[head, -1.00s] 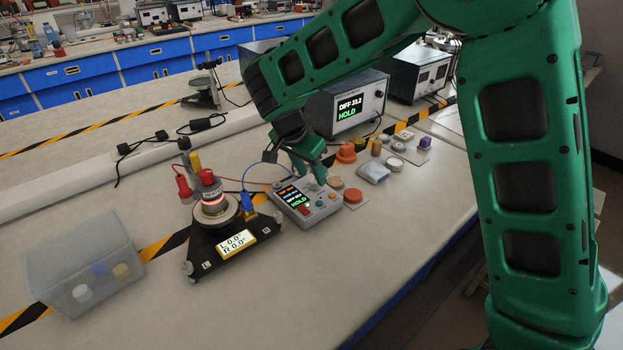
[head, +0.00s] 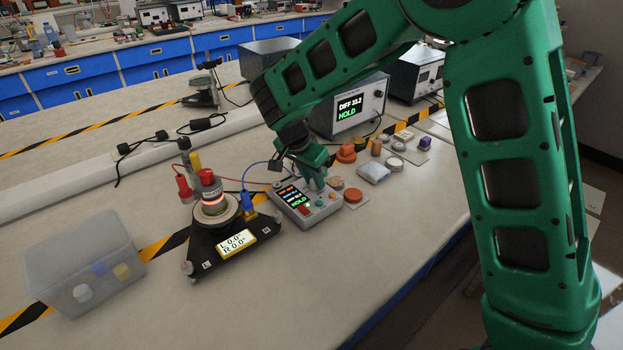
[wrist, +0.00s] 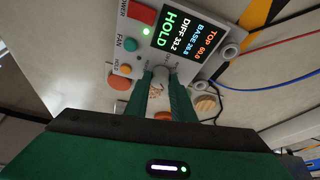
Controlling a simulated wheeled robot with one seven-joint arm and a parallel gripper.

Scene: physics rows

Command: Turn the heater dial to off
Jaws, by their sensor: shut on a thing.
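The grey control box (head: 308,208) stands on the bench; its screen (wrist: 187,38) reads TOP 60.0, BASE 26.8, DIFF 33.2 and HOLD. My gripper (head: 316,184) points down at the box's far right part. In the wrist view my gripper (wrist: 161,78) has its two green fingers closed around a small pale dial (wrist: 160,71) beside the screen. The fingers cover much of the dial and its markings, so I cannot read its setting. In the head view the dial is hidden by the gripper.
A red power switch (wrist: 142,14), a teal fan button (wrist: 131,44) and an orange hold button (wrist: 121,82) sit close by on the box. Loose discs and caps, such as an orange one (head: 346,153), lie beyond. A clear bin (head: 60,255) stands at left.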

